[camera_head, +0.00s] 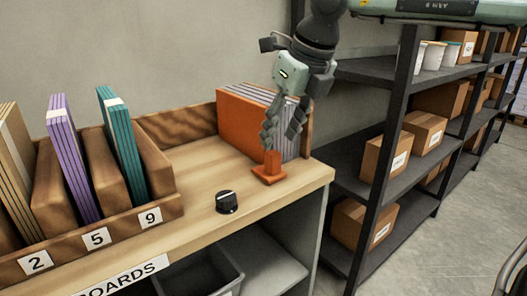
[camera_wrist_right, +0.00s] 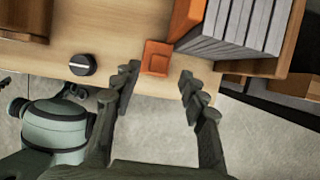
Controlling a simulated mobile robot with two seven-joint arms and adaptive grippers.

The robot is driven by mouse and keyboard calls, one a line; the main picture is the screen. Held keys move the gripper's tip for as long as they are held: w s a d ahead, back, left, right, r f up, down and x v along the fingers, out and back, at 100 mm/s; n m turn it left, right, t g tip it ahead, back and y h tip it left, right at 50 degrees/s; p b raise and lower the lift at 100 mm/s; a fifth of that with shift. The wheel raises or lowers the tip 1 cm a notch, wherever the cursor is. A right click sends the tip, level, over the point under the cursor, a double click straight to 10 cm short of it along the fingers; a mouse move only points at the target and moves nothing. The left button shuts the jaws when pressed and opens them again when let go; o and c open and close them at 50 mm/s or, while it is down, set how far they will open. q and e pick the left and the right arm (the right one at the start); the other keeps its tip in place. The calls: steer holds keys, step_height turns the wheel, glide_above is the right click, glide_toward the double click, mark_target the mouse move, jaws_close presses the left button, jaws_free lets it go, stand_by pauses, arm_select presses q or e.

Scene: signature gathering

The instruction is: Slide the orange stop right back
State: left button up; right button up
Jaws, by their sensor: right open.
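The orange stop (camera_head: 270,171) stands on the wooden worktop near its front right edge, a square base with an upright post. In the right wrist view the stop (camera_wrist_right: 156,58) lies between the fingers, nearer the left one. My right gripper (camera_head: 279,136) is open around the top of the post; I cannot tell whether a finger touches it. It also shows in the right wrist view (camera_wrist_right: 161,89). Behind the stop stands a stack of grey-edged boards with an orange front panel (camera_head: 241,124), against the back ledge. My left gripper is not in view.
A black knob (camera_head: 227,202) sits on the worktop (camera_head: 190,222) left of the stop. A wooden rack (camera_head: 160,214) with numbered slots holds purple, teal and tan boards at left. A grey bin (camera_head: 205,275) is below. Dark shelves (camera_head: 355,155) with boxes stand at right.

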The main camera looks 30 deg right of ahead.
mark_target(275, 154)
steer(key=x, duration=0.5)
steer(key=shift+s+f, duration=0.2)
steer(key=shift+f, duration=0.05)
steer(key=shift+x, duration=0.8)
steer(key=shift+r, duration=0.1)
steer(key=shift+c, duration=0.6)
jaws_close()
